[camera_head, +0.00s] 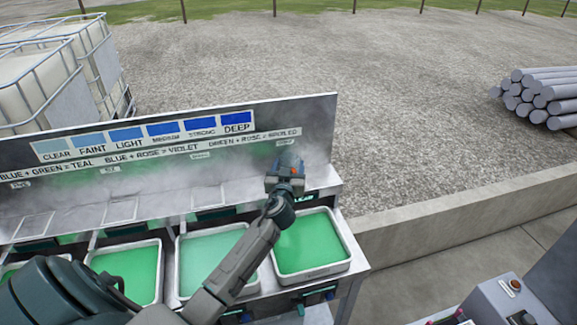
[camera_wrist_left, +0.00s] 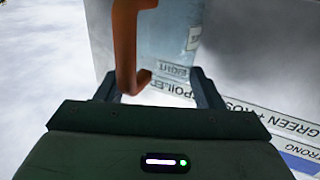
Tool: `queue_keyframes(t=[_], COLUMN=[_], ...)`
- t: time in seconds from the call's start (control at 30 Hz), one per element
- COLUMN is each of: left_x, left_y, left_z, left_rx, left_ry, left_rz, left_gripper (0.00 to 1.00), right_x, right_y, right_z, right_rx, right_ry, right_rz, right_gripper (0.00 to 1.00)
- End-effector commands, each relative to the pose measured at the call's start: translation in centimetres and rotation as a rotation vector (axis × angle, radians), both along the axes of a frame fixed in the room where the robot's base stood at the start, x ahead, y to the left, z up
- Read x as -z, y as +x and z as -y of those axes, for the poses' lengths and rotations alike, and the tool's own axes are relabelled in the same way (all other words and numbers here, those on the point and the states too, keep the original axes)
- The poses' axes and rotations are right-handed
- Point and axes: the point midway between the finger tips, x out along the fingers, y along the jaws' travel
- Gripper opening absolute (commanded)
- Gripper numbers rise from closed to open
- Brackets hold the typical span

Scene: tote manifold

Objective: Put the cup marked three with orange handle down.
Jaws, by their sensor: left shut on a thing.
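My left gripper (camera_head: 285,172) is in front of the right end of the sign board, above the back edge of the rightmost green tray. It is shut on the orange handle of a cup (camera_head: 289,159), held up off the bench. In the left wrist view the orange handle (camera_wrist_left: 127,50) stands between the fingers (camera_wrist_left: 155,90), with the clear bluish cup body (camera_wrist_left: 172,32) beyond it. A pale label on the cup is too unclear to read. The cup's base is hard to make out. My right gripper is not in view.
The sign board (camera_head: 320,125) with blue colour swatches rises behind the bench. Trays of green liquid (camera_head: 310,245) line the bench front. Haze hangs over the shelf. A low concrete wall (camera_head: 450,225) runs to the right. Grey logs (camera_head: 535,95) and white tanks (camera_head: 30,80) stand farther off.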

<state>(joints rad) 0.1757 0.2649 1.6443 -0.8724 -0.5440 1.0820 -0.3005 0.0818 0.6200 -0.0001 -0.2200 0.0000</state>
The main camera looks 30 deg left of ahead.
Motion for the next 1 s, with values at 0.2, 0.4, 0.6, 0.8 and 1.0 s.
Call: queue_keyframes(t=[0.2,0.4,0.6,0.8,1.0], left_x=[0.4,0.2,0.1,0.3,0.5], left_y=[0.0,0.0,0.0,-1.0,-4.6], left_z=[0.0,0.0,0.0,0.5,2.4], left_rx=[0.000,0.000,0.000,0.001,0.002], left_ry=[0.000,0.000,0.000,0.000,-0.001], left_rz=[0.001,0.000,0.000,0.000,0.000], left_gripper=[0.39,0.83,0.83,0.83,0.83], right_x=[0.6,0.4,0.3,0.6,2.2], right_y=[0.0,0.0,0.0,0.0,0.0], right_z=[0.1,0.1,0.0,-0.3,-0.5], right_rx=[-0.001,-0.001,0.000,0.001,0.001], right_ry=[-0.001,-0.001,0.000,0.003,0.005], right_rz=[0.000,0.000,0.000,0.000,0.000], right_gripper=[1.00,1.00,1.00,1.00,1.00])
